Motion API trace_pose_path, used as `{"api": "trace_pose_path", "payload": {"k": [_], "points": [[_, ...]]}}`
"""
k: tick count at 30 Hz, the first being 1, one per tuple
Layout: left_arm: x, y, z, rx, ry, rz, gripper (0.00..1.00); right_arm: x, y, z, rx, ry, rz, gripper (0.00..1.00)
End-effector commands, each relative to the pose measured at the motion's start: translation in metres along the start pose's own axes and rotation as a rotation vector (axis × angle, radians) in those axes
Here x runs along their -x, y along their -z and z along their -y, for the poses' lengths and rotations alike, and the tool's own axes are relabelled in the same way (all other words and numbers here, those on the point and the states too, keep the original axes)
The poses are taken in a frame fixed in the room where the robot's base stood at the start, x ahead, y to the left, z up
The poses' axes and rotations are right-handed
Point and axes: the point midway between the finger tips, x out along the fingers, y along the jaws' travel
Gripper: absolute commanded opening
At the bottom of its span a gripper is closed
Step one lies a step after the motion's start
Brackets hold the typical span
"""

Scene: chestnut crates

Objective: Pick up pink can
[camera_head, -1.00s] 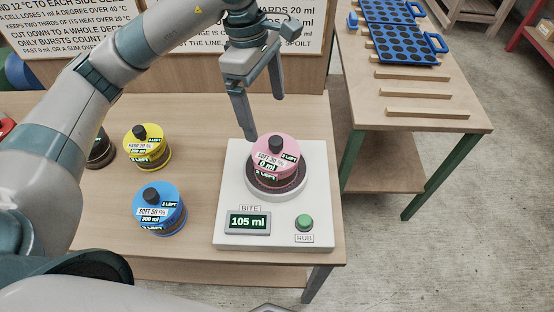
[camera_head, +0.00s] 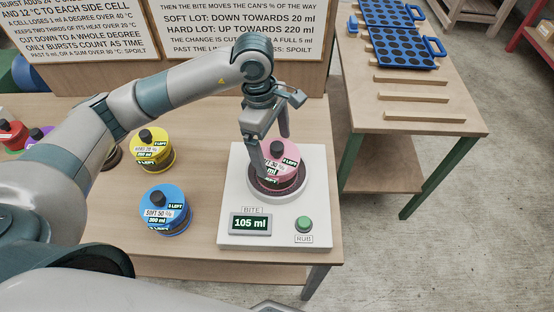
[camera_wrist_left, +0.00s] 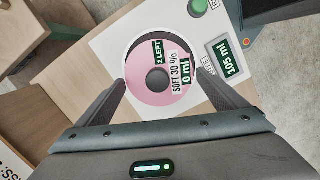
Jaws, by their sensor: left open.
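The pink can (camera_head: 283,160) sits upright on the round dark seat of the white scale-like device (camera_head: 232,213). Its label reads "SOFT 30 %" and "0 ml", with "2 LEFT", and it has a dark knob on top. My left gripper (camera_head: 274,155) is open, with its fingers at the can's top, one in front of it and one behind. In the left wrist view the can (camera_wrist_left: 150,92) lies between the two spread fingers (camera_wrist_left: 162,92), with gaps on both sides. The device's display reads 105 ml. My right gripper is out of view.
A yellow can (camera_head: 152,152) and a blue can (camera_head: 160,205) stand left of the device. Red (camera_head: 12,135) and purple (camera_head: 38,135) cans show farther left, partly hidden by my arm. A green button (camera_head: 304,224) is on the device. A side table (camera_head: 455,100) holds blue trays (camera_head: 398,45).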

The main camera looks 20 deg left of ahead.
Motion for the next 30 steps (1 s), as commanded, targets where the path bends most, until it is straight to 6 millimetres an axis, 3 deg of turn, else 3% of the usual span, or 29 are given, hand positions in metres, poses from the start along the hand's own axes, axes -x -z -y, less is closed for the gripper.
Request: {"api": "trace_pose_path", "payload": {"k": [6, 20, 30], "points": [[-0.018, 0.000, 0.000, 0.000, 0.001, 0.000, 0.92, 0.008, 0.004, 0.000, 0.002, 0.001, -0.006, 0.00], [-0.022, 0.000, 0.000, 0.002, 0.001, 0.001, 0.92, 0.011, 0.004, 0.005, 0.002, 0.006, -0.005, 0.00], [-0.056, 0.001, -0.001, 0.003, 0.005, 0.001, 0.92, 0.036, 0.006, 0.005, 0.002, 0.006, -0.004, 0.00]]}}
